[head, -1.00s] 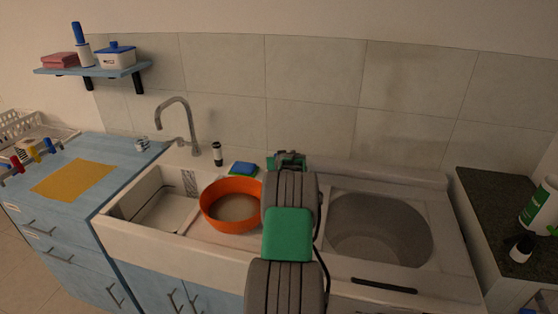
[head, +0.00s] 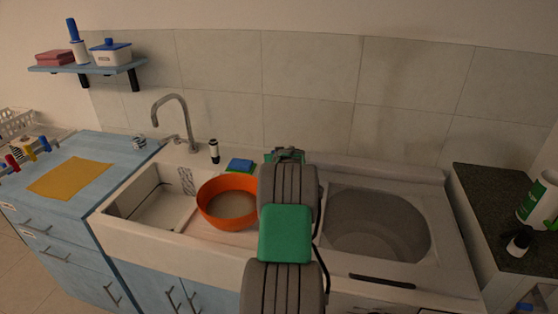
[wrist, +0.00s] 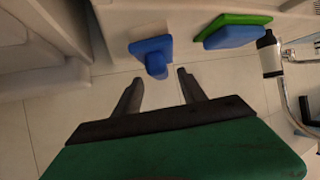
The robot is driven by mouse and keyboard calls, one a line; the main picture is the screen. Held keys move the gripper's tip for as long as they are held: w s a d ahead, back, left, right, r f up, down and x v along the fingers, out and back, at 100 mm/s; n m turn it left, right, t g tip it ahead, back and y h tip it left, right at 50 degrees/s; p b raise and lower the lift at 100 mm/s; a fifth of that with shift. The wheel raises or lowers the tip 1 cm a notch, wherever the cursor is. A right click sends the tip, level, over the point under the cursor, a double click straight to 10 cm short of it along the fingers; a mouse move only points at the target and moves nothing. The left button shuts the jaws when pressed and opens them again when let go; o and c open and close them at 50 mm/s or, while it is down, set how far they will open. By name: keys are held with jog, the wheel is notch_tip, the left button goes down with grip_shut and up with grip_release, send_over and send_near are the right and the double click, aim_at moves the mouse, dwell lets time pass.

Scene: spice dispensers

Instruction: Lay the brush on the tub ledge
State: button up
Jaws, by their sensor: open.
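In the wrist view, a blue object with a flat square head and a short rounded handle (wrist: 153,54), seemingly the brush, is at the pale ledge (wrist: 108,18) behind the sinks. My gripper (wrist: 161,76) is open, its two dark fingers either side of the handle's end, with gaps to both. Whether anything touches is not clear. In the head view my gripper (head: 286,155) is mostly behind my own arm, and the blue object is hidden there. The tub (head: 375,225) is the round grey basin on the right.
A blue sponge on a green base (head: 240,165) lies on the ledge, left of my gripper. Beyond it stand a dark-and-white bottle (head: 214,152) and a tap (head: 188,125). An orange bowl (head: 228,203) sits by the left sink (head: 125,232). The tiled wall (head: 310,85) is close behind.

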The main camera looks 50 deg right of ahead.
jog(key=b+v, duration=0.2)
jog(key=v, duration=0.8)
jog(key=w+a+r+n+g+y, duration=0.1)
jog(key=w+a+n+y, duration=0.15)
jog(key=a, duration=1.45)
jog(key=w+a+r+n+y, duration=0.1)
jog(key=w+a+n+y, duration=0.15)
jog(key=a, duration=1.35)
jog(key=s+a+f+n+g+y, duration=0.1)
jog(key=s+a+f+n+g, duration=0.1)
jog(key=s+a, duration=0.7)
jog(key=s+a+f+n+g+y, duration=0.1)
jog(key=s+a+n+g+y, duration=0.1)
jog(key=s+a, duration=0.7)
jog(key=a, duration=0.5)
jog(key=shift+f, duration=0.4)
